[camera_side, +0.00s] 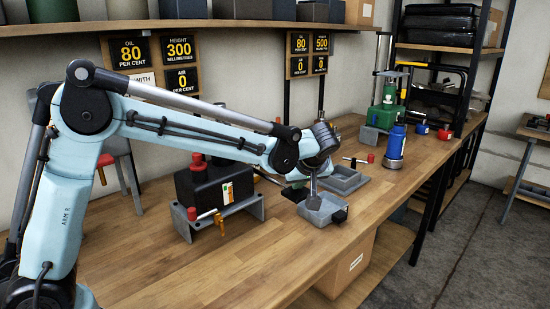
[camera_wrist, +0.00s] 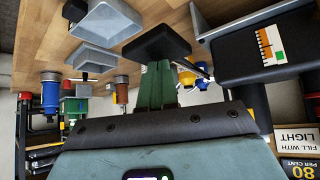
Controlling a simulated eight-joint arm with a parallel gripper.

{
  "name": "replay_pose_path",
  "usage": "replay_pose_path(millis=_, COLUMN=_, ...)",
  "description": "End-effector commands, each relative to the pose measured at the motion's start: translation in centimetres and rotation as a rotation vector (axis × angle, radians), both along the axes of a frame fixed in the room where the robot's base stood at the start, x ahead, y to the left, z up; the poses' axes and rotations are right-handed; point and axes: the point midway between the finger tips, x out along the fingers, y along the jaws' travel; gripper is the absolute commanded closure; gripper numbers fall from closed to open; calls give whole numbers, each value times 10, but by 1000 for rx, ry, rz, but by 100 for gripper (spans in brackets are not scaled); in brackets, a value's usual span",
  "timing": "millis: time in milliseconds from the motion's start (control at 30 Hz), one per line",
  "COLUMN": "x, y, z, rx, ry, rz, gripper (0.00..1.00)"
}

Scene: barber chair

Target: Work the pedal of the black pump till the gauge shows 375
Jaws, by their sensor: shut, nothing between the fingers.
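The black pump (camera_side: 205,187) stands on a grey bracket on the bench, with red caps and an orange-and-green label. In the wrist view the pump (camera_wrist: 245,52) is at upper right. A flat black pad (camera_side: 295,194), which looks like its pedal, lies right of it; in the wrist view the pad (camera_wrist: 157,42) is just beyond my fingertips. My gripper (camera_side: 313,195) is shut and empty, pointing down beside the pad; the wrist view shows its fingers (camera_wrist: 158,68) together. Contact is unclear. The height gauge (camera_side: 181,47) above the pump reads 300 millimetres.
Grey trays (camera_side: 322,210) lie close to my gripper, with a small black block (camera_side: 340,215) beside one. A blue cylinder (camera_side: 394,147) and a green pump (camera_side: 384,112) stand farther right. Another gauge board (camera_side: 308,55) reads 500 millimetres. The front of the bench is clear.

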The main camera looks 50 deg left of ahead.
Motion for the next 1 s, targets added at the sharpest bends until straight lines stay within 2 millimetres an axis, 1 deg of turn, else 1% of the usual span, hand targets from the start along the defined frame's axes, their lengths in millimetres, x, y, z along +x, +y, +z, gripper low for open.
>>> replay_pose_path(millis=67, x=0, y=0, z=-1, rx=-2, ry=1, rz=0, gripper=100)
replay_pose_path(millis=167, x=0, y=1, z=-8, rx=-2, ry=1, rz=0, gripper=100)
replay_pose_path(millis=400, x=0, y=5, z=-38, rx=-1, ry=1, rz=1, gripper=100)
replay_pose_path(millis=533, x=0, y=7, z=-51, rx=0, ry=0, rz=1, gripper=100)
replay_pose_path(millis=667, x=0, y=7, z=-45, rx=0, ry=1, rz=1, gripper=100)
replay_pose_path(millis=1000, x=0, y=2, z=0, rx=-1, ry=1, rz=1, gripper=100)
